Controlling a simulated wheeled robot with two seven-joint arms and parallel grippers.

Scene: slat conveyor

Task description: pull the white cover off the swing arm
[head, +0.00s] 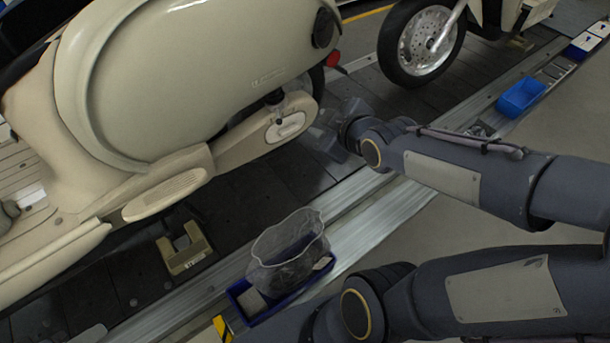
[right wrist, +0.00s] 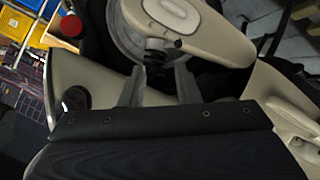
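The white cover (head: 287,127) is an oval plate seated on the side of the cream swing arm (head: 241,149), below the scooter's rear body. In the right wrist view the cover (right wrist: 172,13) lies near the top edge, on the swing arm (right wrist: 215,38). My right gripper (head: 325,131) is just right of the cover in the head view. Its two fingers (right wrist: 158,86) stand apart in the wrist view, with nothing held between them. A dark bolt or knob shows just beyond the fingertips. The cover lies beyond them, apart from them. My left gripper does not show; only that arm is at the bottom.
A blue bin with a clear bag (head: 288,258) stands on the conveyor's metal edge. A beige block (head: 185,249) lies on the dark slats. A blue tray (head: 521,96) sits at the upper right. Another scooter's wheel (head: 421,45) is behind my right arm.

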